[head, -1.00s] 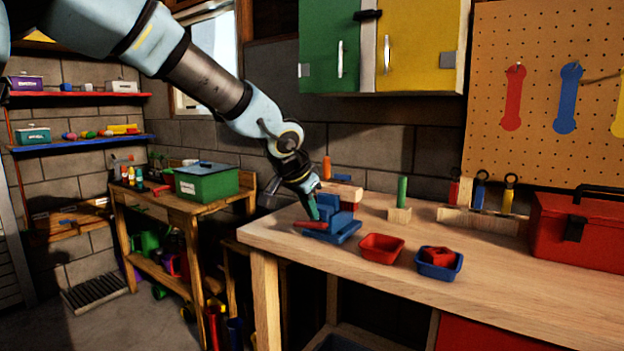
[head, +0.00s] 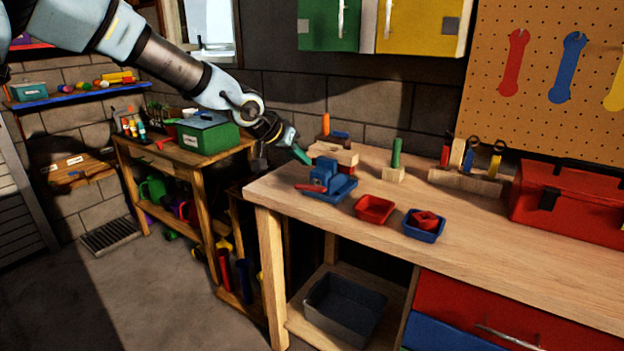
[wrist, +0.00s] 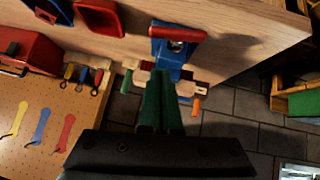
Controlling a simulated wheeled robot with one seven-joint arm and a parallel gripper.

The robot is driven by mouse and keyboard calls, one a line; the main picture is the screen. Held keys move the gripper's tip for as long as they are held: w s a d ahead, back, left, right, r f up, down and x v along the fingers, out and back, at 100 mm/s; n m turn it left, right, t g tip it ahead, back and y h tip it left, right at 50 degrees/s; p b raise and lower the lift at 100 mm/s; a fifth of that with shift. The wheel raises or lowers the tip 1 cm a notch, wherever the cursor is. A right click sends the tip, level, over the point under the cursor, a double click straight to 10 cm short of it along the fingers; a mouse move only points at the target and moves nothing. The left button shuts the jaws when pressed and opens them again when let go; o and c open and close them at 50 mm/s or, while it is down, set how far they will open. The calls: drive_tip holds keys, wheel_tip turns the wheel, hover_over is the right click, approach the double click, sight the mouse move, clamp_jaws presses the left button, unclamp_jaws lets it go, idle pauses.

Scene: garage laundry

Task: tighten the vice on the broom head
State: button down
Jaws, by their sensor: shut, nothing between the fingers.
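The blue vice (head: 325,178) stands near the left end of the workbench. Its red handle (head: 306,188) points to the front left; the handle also shows in the wrist view (wrist: 178,33). A pale wooden block (head: 336,153), perhaps the broom head, sits right behind the vice; I cannot tell whether the jaws touch it. My gripper (head: 302,156) has green fingers. It is shut and empty, above and left of the vice, apart from the handle. In the wrist view, my fingers (wrist: 160,105) hide part of the block and the vice's far side.
An orange peg (head: 325,124) and a green peg (head: 396,152) stand behind the vice. A red tray (head: 374,209) and a blue tray (head: 424,226) sit to its right. A red toolbox (head: 570,203) is farther right. The bench front between them is clear.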

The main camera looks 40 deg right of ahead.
sight(319, 186)
drive_tip(key=d+f, duration=0.3)
drive_tip(key=f, duration=0.3)
drive_tip(key=shift+s+f, duration=0.2)
drive_tip(key=shift+f, duration=0.2)
drive_tip(key=shift+d+f, duration=0.1)
drive_tip(key=shift+b, duration=0.55)
drive_tip(key=shift+s+f+b, duration=0.1)
drive_tip(key=shift+b, duration=0.65)
